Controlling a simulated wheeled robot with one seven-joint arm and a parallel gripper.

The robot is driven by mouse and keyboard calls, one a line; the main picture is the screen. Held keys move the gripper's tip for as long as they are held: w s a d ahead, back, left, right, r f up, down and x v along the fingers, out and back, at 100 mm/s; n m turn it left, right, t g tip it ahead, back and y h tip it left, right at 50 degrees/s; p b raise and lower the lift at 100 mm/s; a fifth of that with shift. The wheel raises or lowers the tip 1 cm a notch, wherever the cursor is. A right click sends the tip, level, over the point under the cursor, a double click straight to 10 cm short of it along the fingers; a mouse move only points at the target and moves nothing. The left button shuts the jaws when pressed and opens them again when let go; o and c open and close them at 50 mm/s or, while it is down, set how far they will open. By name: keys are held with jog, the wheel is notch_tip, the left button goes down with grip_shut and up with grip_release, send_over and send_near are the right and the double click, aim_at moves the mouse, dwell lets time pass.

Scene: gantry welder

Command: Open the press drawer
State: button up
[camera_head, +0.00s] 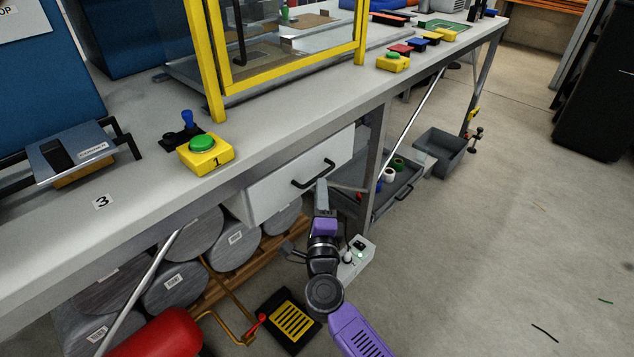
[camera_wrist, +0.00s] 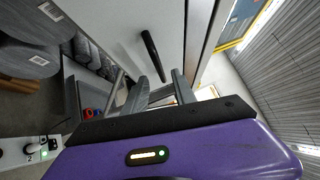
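The white drawer (camera_head: 284,190) hangs under the bench top, below the yellow-framed press (camera_head: 290,45). Its front looks closed. Its black bar handle (camera_head: 313,174) runs across the front and also shows in the wrist view (camera_wrist: 153,56). My gripper (camera_head: 332,186) is just below and to the right of the handle in the head view. In the wrist view its two grey fingers (camera_wrist: 158,92) are spread apart with nothing between them. The handle lies ahead of the fingertips, and I see no contact.
A dark grey open drawer (camera_head: 408,197) with several spools is to the right, beside a bench leg (camera_head: 376,160). A grey bin (camera_head: 441,152) stands farther right. Several grey drums (camera_head: 237,246) and a red cylinder (camera_head: 165,338) are at lower left.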

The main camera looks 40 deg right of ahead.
jog(key=x, duration=0.4)
jog(key=shift+w+d, duration=0.15)
jog(key=shift+d, duration=0.05)
grip_shut()
dwell(1.3)
